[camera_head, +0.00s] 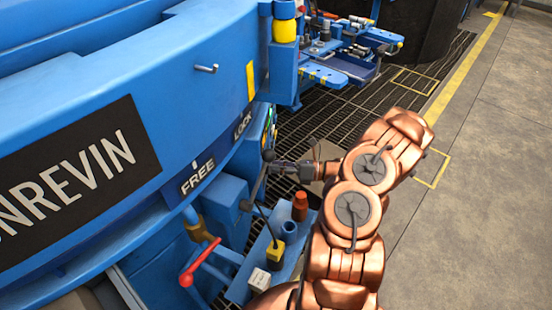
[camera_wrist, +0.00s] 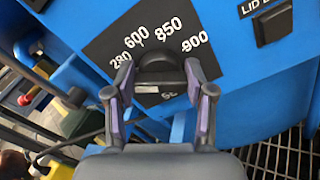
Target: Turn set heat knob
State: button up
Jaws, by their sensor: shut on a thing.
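The set heat knob (camera_wrist: 160,68) is a dark rounded knob on a black dial plate in the wrist view. White numbers 280, 600, 850 and 900 are printed around it. My gripper (camera_wrist: 159,80) is shut on the knob, with one finger on its left and one on its right. A label below the knob is partly hidden. In the head view my gripper (camera_head: 276,167) reaches left to the blue furnace's side, and the knob cannot be made out there.
A blue furnace (camera_head: 228,85) marked FREE and LOCK fills the left. A red-handled lever (camera_head: 187,279) and a small bench (camera_head: 238,291) with a red-topped bottle (camera_head: 300,206) stand below my gripper. Floor grating (camera_head: 330,120) lies behind; open floor (camera_head: 480,190) is at right.

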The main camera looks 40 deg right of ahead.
jog(key=shift+r+m+p, duration=0.15)
jog(key=shift+m+p, duration=0.85)
jog(key=shift+p, duration=0.6)
jog(key=shift+f+m+p, duration=0.2)
jog(key=shift+m+p, duration=0.5)
jog(key=shift+p, duration=0.05)
jog(key=o, duration=1.2)
jog(key=shift+c, duration=0.2)
jog(key=shift+d, duration=0.1)
jog(key=v, duration=1.1)
jog(key=shift+s+d, duration=0.25)
jog(key=shift+d, duration=0.05)
